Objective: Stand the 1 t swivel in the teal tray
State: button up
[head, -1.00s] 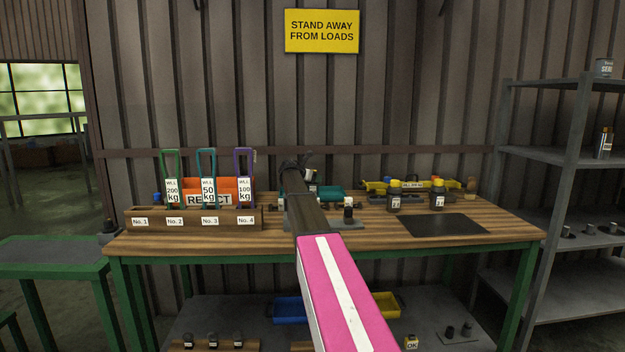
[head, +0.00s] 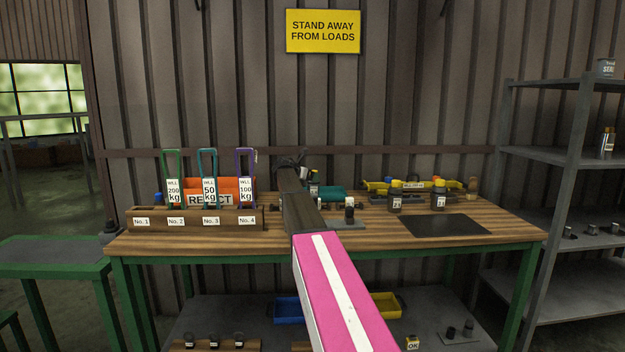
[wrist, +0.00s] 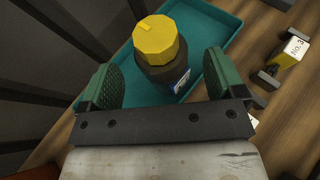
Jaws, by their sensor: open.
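A dark round piece with a yellow cap (wrist: 158,40) stands upright over the teal tray (wrist: 212,32) in the wrist view. Its label is turned partly away and unreadable, so I cannot confirm it is the 1 t swivel. My gripper (wrist: 164,78) is open, with one green pad on each side of the piece and gaps between. In the head view the teal tray (head: 332,192) sits at the back of the bench, partly hidden by my arm. My gripper there (head: 296,160) is mostly hidden behind my arm.
A numbered wooden rack (head: 190,219) with tagged hooks stands at left, before an orange reject bin (head: 232,186). A black mat (head: 447,225) lies bare at front right.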

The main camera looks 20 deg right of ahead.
jog(key=v, duration=0.7)
jog(key=shift+s+a+r, duration=0.15)
jog(key=shift+a+r, duration=0.05)
jog(key=shift+a, duration=0.1)
